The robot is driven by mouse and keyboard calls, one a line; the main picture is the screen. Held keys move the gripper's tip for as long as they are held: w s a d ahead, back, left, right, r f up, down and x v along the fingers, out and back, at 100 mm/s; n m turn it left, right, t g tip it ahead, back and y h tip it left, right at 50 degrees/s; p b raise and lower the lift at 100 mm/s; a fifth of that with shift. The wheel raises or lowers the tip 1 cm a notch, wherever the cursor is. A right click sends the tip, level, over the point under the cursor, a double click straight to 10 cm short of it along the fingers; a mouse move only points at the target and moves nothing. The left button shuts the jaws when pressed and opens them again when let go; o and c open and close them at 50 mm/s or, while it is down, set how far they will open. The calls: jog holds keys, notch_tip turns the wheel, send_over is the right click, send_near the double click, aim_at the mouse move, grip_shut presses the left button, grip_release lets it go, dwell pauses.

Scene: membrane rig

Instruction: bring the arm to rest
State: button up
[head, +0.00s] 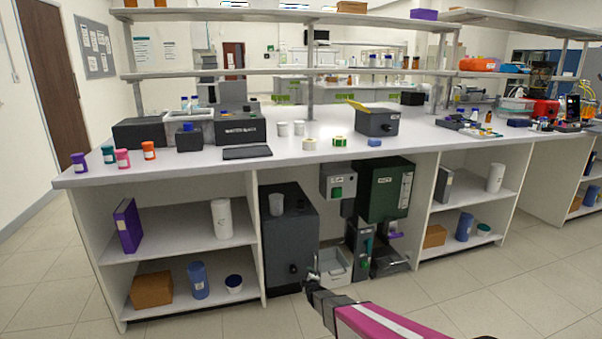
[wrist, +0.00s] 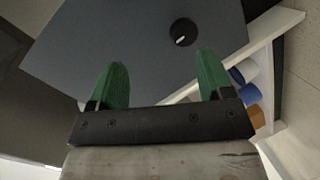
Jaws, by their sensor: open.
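My gripper (head: 313,277) is at the end of my pink and dark arm, low in front of the bench in the head view. In the wrist view its two green fingers (wrist: 160,84) stand wide apart with nothing between them. Beyond them is the front of a dark grey cabinet (wrist: 130,45) with a black round knob (wrist: 183,32). The same cabinet (head: 289,235) stands under the bench in the head view, left of my gripper. I cannot tell how far the fingertips are from it.
The white bench (head: 225,163) carries boxes, coloured jars and tape rolls. Beneath it are a dark green machine (head: 383,190), a pale tray (head: 327,270) near my gripper, and open shelves (head: 190,234) with a box and cylinders. The floor in front is clear.

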jog(key=s+d+r+m+g+h, duration=0.1)
jog(key=s+d+r+m+g, duration=0.3)
jog(key=s+r, duration=0.4)
jog(key=s+d+r+m+g+h, duration=0.1)
jog(key=s+d+r+m+g, duration=0.4)
jog(key=s, duration=0.9)
jog(key=s+d+r+m+g+h, duration=0.1)
jog(key=s+d+r+m+g, duration=0.4)
jog(key=s+r, duration=0.6)
jog(key=shift+d+r+m, duration=0.55)
jog(key=shift+d+m, duration=0.25)
jog(key=shift+d, duration=0.15)
